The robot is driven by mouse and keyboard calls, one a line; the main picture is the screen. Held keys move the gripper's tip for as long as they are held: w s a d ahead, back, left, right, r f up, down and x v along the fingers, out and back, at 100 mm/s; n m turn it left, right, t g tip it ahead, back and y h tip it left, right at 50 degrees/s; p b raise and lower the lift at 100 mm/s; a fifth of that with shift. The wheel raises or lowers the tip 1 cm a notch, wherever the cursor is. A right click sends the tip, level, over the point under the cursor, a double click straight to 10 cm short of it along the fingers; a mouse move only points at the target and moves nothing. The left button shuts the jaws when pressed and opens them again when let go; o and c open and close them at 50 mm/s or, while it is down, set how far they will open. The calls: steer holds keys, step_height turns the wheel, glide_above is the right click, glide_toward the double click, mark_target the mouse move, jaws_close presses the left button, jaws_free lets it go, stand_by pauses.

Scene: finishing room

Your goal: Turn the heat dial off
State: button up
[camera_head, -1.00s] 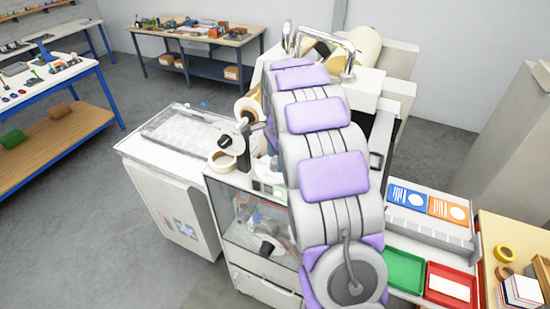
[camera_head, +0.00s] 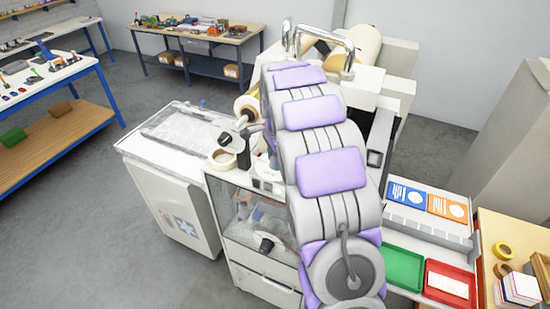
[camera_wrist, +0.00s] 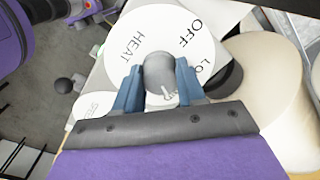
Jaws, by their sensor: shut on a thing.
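The heat dial shows in the wrist view as a round white plate (camera_wrist: 200,32) marked HEAT, OFF and a partly hidden "LO". A grey knob (camera_wrist: 160,76) stands at its middle. My gripper (camera_wrist: 158,88) has its two blue fingers on either side of the knob and is shut on it. A small white pointer mark shows on the knob near its lower edge. In the head view my arm covers the gripper and the dial.
A second white dial plate (camera_wrist: 92,106), its label partly hidden, lies left of the heat dial, and a dark round knob (camera_wrist: 63,85) is near it. A cream roll (camera_wrist: 270,75) is close on the right. In the head view, green (camera_head: 404,268) and red (camera_head: 449,283) trays lie right of my arm.

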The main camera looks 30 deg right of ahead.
steer(key=shift+c, duration=0.5)
steer(key=shift+w, duration=0.1)
steer(key=shift+n+b, duration=0.3)
steer(key=n+b, duration=0.3)
steer(key=n, duration=0.1)
steer(key=shift+f, duration=0.15)
steer(key=n+b, duration=0.1)
steer(key=n, duration=0.3)
steer(key=shift+b, duration=0.35)
steer(key=n+b, duration=0.1)
steer(key=n, duration=0.2)
steer(key=shift+n, duration=0.3)
steer(key=n+b, duration=0.1)
steer(key=n, duration=0.4)
steer(key=shift+d+n, duration=0.1)
steer(key=shift+n, duration=0.2)
steer(key=n, duration=0.6)
steer(key=shift+g, duration=0.3)
